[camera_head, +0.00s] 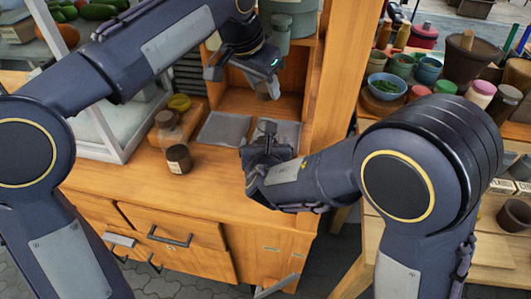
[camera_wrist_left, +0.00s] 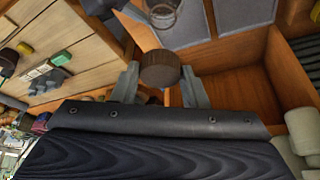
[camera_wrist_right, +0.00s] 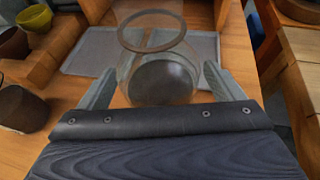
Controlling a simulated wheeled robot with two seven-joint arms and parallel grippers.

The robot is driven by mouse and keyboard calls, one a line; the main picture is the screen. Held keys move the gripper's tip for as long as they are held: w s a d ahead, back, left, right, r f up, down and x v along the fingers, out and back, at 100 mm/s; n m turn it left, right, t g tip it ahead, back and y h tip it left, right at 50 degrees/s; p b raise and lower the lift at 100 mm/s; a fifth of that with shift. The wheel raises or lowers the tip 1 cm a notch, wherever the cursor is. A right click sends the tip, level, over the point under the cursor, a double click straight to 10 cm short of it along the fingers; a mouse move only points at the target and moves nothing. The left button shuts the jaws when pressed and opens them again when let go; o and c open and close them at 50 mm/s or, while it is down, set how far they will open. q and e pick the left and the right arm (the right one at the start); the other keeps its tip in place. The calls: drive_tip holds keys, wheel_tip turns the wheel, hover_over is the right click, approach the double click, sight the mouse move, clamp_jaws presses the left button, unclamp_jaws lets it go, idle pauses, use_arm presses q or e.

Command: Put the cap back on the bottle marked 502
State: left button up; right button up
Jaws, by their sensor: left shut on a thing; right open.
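My left gripper (camera_wrist_left: 160,92) is shut on a round brown cap (camera_wrist_left: 160,68), held up in the air. In the head view this gripper (camera_head: 243,80) is above the cabinet top, and the cap is hard to make out. An uncapped clear glass bottle (camera_wrist_right: 126,62) with a round mouth and dark bottom stands upright between the fingers of my open right gripper (camera_wrist_right: 155,88). Its marking does not show, so I cannot tell whether it is 502. In the head view the right gripper (camera_head: 262,152) is low over the wooden top and mostly hides the bottle.
A dark labelled jar (camera_head: 178,158) stands left of my right gripper, near another glass bottle (camera_head: 168,128) and a yellow bowl (camera_head: 179,102). Grey mats (camera_head: 223,130) lie on the top. A wooden upright (camera_head: 325,95) stands right of them. Cluttered shelves are at far right.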

drive_tip(key=c, duration=1.5)
use_arm(q)
drive_tip(key=shift+f, duration=2.45)
use_arm(e)
drive_tip(key=shift+o, duration=0.2)
use_arm(q)
drive_tip(key=shift+f, duration=0.15)
drive_tip(key=shift+f, duration=0.8)
drive_tip(key=shift+f, duration=0.55)
